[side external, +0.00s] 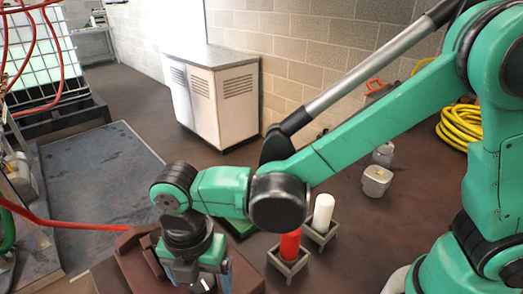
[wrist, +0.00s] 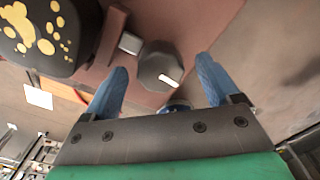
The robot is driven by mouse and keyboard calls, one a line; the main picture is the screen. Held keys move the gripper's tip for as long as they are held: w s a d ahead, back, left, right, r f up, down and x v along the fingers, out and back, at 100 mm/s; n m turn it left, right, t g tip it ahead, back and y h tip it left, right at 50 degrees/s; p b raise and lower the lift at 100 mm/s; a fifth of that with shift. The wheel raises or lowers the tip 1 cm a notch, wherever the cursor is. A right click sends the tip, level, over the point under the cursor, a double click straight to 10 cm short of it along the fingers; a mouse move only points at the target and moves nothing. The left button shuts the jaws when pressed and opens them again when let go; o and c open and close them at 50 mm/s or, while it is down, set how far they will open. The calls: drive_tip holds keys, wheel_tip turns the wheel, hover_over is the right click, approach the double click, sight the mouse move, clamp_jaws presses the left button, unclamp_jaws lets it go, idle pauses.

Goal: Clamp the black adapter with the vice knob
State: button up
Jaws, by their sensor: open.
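In the wrist view my gripper (wrist: 162,64) is open, with its two blue fingers apart. A dark grey faceted knob (wrist: 154,62) with a white bar mark shows in the gap between the fingertips; I see no clear contact. A small light grey block (wrist: 130,43) is just left of the knob, over a reddish-brown surface (wrist: 150,18). In the side view my wrist and gripper (side external: 196,282) point down at the reddish-brown vice body (side external: 130,262) and hide much of it. I cannot clearly make out the black adapter.
A red cylinder (side external: 290,245) and a white cylinder (side external: 323,212) stand in grey holders right of my gripper. A black yellow-spotted object (wrist: 45,30) is close at upper left in the wrist view. A white cabinet (side external: 212,95) and yellow hose (side external: 459,128) are farther back.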

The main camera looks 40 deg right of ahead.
drive_tip(key=shift+f, duration=0.45)
clamp_jaws()
